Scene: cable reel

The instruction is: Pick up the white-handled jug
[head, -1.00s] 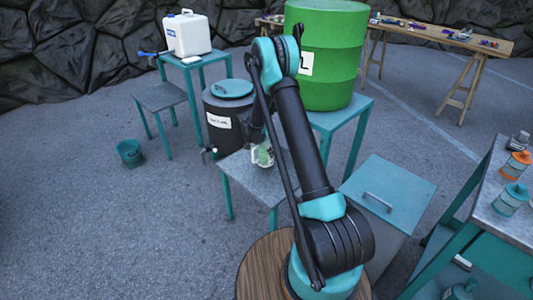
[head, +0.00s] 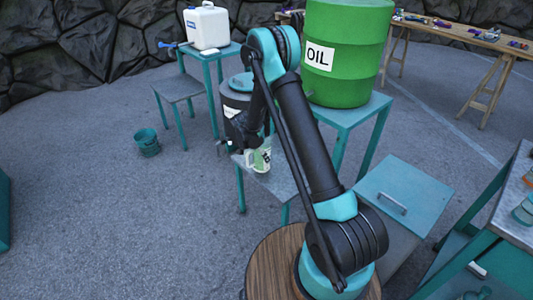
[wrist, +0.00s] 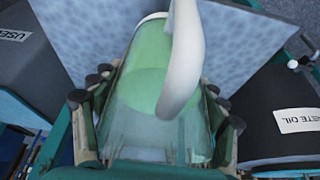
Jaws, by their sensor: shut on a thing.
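The jug (head: 262,158) is translucent green with a white handle (wrist: 186,65). In the wrist view its green body (wrist: 140,85) fills the middle, with the handle towards the camera. My gripper (wrist: 155,115) is shut on the jug, with fingers on both sides of its body. In the head view my gripper (head: 246,138) is at the jug, partly hidden by my arm. The jug is over the low metal-topped stand (head: 275,180); whether it touches the top I cannot tell.
A dark waste oil drum (head: 235,98) stands close behind the jug. A green oil barrel (head: 345,60) on a teal stand is at the back right. A white canister (head: 207,27) is on a table at the back left. A teal bucket (head: 147,143) sits on open floor left.

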